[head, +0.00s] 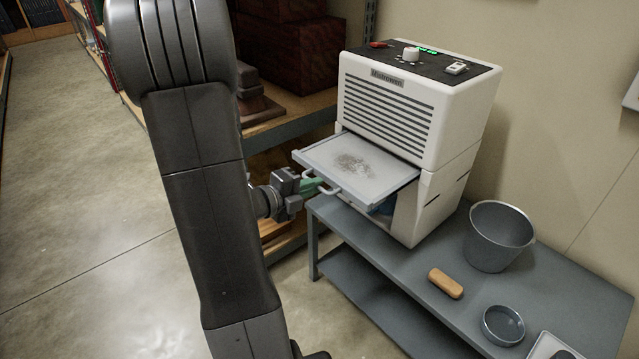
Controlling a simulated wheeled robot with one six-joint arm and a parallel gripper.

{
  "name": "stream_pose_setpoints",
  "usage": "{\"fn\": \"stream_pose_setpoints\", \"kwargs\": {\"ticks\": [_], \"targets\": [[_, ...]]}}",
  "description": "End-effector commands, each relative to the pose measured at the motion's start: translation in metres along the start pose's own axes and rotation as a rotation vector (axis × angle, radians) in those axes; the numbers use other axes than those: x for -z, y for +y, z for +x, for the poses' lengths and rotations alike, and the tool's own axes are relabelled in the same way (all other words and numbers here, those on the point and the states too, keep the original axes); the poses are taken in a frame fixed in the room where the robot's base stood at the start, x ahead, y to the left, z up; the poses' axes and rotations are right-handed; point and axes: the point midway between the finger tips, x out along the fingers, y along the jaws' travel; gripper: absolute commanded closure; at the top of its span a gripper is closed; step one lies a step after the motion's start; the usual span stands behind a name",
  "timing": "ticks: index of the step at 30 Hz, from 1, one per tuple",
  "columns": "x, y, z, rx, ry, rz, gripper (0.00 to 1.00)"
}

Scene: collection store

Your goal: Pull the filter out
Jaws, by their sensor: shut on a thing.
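The filter (373,167) is a flat grey-framed panel with a pale sheet and a dark dusty patch in its middle. It sticks out of the front of the white dehumidifier-like machine (388,114), below its louvred grille. Its back edge meets the slot, and I cannot tell how much is still inside. A light handle (345,194) is on its front edge. My gripper (316,185) is at the left part of this handle, with green fingertips, shut on it. My arm stands in front on the left.
The machine stands on a grey metal table (400,255) with a lower shelf. A grey bucket (498,236), a wooden block or brush (445,283), a round dish (503,325) and a white tray (545,347) are to the right. Shelving with brown boxes (292,50) is behind. The left floor is clear.

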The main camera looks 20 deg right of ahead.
Motion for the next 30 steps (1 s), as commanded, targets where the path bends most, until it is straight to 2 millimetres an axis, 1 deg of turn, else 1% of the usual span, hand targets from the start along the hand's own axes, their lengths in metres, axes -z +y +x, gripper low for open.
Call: {"fn": "stream_pose_setpoints", "kwargs": {"ticks": [9,10,11,12,13,23,26,30], "targets": [[0.0,0.001,-0.001,-0.002,0.001,-0.001,1.0],[0.0,0.001,-0.001,-0.002,0.001,-0.001,0.86],[0.0,0.001,-0.001,-0.002,0.001,-0.001,0.8],[0.0,0.001,-0.001,-0.002,0.001,-0.001,0.73],[0.0,0.001,-0.001,-0.001,0.001,-0.001,0.69],[0.0,0.0,-0.003,0.0,0.0,0.0,0.69],[0.0,0.0,-0.01,0.0,-0.001,0.0,0.69],[-0.001,-0.001,-0.03,0.0,-0.004,-0.001,0.69]]}}
